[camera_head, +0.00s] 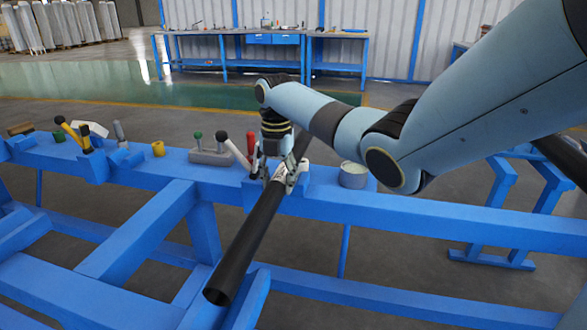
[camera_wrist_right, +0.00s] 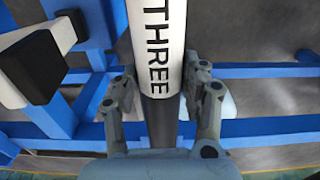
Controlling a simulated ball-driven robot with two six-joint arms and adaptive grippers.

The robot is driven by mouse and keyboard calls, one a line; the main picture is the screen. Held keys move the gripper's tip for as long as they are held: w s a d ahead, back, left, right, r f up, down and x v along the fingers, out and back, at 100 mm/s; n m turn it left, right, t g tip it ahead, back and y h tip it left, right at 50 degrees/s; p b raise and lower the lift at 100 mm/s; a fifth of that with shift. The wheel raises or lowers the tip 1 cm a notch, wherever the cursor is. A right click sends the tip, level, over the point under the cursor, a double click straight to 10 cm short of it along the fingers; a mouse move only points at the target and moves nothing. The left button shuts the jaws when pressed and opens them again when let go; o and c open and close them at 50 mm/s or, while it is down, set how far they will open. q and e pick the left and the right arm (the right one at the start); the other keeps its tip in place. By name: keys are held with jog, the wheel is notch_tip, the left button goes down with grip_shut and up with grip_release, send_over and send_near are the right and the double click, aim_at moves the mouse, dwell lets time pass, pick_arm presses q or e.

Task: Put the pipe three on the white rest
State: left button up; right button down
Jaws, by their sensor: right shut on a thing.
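The pipe three (camera_head: 247,240) is a long black pipe with a white band near its middle. In the right wrist view the white band (camera_wrist_right: 158,40) reads THREE. My right gripper (camera_head: 279,178) is shut on the pipe at the label, with one finger on each side in the wrist view (camera_wrist_right: 162,95). The pipe slants across the blue beam, its open near end low in the head view. Whether it touches the blue support below is hard to tell. A small white piece (camera_head: 93,129) lies on the beam at left; I cannot tell whether it is the white rest. My left gripper is out of view.
The blue frame beam (camera_head: 430,218) runs across the view. On it stand a grey clamp base (camera_head: 211,157) with green, black-and-white and red handles, a yellow cup (camera_head: 158,149), a yellow-black handle (camera_head: 86,140) and a round pale tin (camera_head: 353,175) right of the gripper.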

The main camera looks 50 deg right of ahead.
aim_at(275, 178)
jog(key=shift+w+a+f, duration=0.15)
jog(key=shift+w+a, duration=0.05)
jog(key=shift+a, duration=0.15)
notch_tip(275, 178, down, 4)
jog(key=shift+f+b, duration=0.1)
jog(key=shift+b, duration=0.65)
jog(key=c, duration=0.7)
grip_release()
jog(key=shift+s, duration=0.1)
notch_tip(275, 178, up, 12)
jog(key=p, duration=0.3)
jog(key=shift+p, duration=0.3)
